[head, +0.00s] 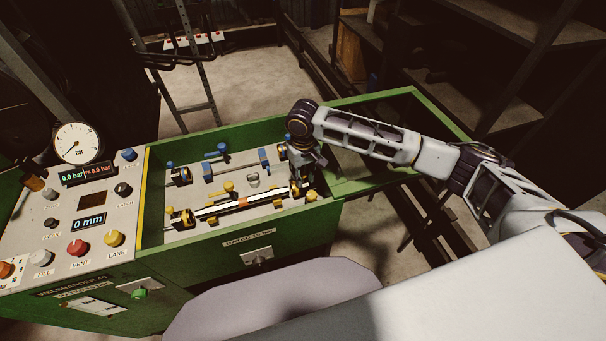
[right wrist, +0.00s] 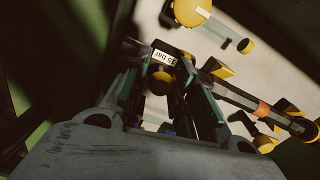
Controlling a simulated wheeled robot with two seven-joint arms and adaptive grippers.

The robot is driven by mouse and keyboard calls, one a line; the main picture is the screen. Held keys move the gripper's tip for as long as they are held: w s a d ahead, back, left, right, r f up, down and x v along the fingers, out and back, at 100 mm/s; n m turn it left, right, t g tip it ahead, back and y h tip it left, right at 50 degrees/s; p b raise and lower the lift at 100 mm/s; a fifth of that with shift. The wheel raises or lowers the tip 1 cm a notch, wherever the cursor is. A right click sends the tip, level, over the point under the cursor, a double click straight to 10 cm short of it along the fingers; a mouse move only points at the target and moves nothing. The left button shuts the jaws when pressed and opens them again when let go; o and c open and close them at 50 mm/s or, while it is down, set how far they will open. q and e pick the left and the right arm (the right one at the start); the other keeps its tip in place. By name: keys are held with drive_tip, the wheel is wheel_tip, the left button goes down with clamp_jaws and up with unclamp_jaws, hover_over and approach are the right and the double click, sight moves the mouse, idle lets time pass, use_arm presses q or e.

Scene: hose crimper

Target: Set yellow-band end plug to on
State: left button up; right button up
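My right gripper (head: 306,172) is at the right end of the yellow lane in the green crimper's tray, pointing down. In the right wrist view its two fingers (right wrist: 168,98) stand apart, with a clear gap. A dark part with a yellow round tip (right wrist: 162,79) and a "15 bar" label (right wrist: 164,57) shows between and beyond them; I see no clear contact. This seems to be the yellow end plug, mostly hidden by the gripper in the head view. A hose (head: 240,204) with an orange band (right wrist: 262,109) lies along the lane. My left gripper is not in view.
Blue-marked fittings (head: 222,149) sit along the back lane. A yellow-knobbed fitting (head: 181,217) is at the hose's left end. The control panel (head: 70,205) with gauge (head: 77,143) and knobs is at left. The green tray wall (head: 240,238) bounds the front.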

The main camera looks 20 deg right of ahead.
sight(293, 184)
clamp_jaws()
drive_tip(key=shift+a+r+p, duration=0.1)
drive_tip(key=shift+a+p, duration=0.25)
drive_tip(key=shift+p, duration=0.05)
drive_tip(key=shift+a+p, duration=0.45)
drive_tip(key=shift+a, duration=0.1)
drive_tip(key=shift+a+p, duration=0.4)
drive_tip(key=shift+a, duration=0.2)
drive_tip(key=shift+s, duration=0.1)
drive_tip(key=shift+o, duration=1.3)
unclamp_jaws()
drive_tip(key=shift+a, duration=0.15)
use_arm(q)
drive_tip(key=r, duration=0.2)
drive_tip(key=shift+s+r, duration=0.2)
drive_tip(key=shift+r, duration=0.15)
